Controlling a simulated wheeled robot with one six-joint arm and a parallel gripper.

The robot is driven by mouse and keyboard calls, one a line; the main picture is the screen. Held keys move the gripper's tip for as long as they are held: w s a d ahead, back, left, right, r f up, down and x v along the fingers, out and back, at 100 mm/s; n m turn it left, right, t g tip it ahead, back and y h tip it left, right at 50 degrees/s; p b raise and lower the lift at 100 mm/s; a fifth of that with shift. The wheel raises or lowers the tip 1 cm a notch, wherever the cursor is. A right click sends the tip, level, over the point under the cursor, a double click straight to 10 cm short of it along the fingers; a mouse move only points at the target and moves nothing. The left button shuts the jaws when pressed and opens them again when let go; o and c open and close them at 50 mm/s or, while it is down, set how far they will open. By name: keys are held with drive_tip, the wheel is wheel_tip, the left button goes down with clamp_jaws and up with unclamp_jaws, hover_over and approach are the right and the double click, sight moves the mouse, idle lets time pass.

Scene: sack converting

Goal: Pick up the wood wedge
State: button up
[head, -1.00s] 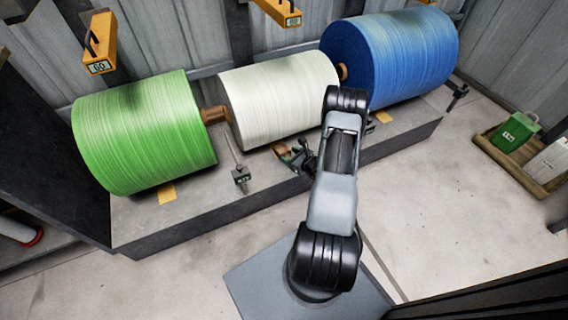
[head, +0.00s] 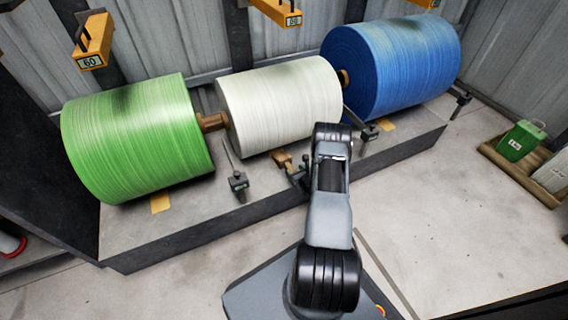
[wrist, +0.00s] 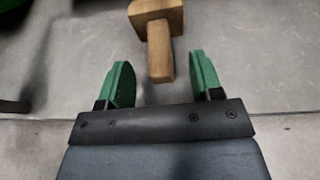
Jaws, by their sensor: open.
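The wood wedge (wrist: 158,32) is a light brown block with a narrower, handle-like part pointing toward my gripper in the wrist view. In the head view the wedge (head: 282,159) lies on the grey platform, in front of the white roll. My gripper (wrist: 162,78) is open, with green fingers on either side. The end of the narrow part appears between the fingertips, with a gap on both sides. I cannot tell the height of the fingers above it. In the head view my gripper (head: 298,177) is small, dark and partly hidden by my arm.
Green (head: 138,138), white (head: 280,105) and blue (head: 390,62) rolls lie along the platform (head: 200,225). A dark clamp-like stand (head: 238,184) stands left of the wedge, another (head: 369,133) right. Yellow blocks (head: 92,42) hang above. Open floor (head: 450,220) lies at right.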

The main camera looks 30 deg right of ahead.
sight(290, 167)
drive_tip(key=b+x, duration=0.2)
drive_tip(key=x, duration=0.1)
drive_tip(key=shift+w+f, duration=0.2)
drive_tip(key=shift+f, duration=0.1)
drive_tip(key=shift+w+f+b, duration=0.1)
drive_tip(key=shift+w+b, duration=0.3)
drive_tip(key=shift+w, duration=0.35)
drive_tip(key=shift+c, duration=0.4)
clamp_jaws()
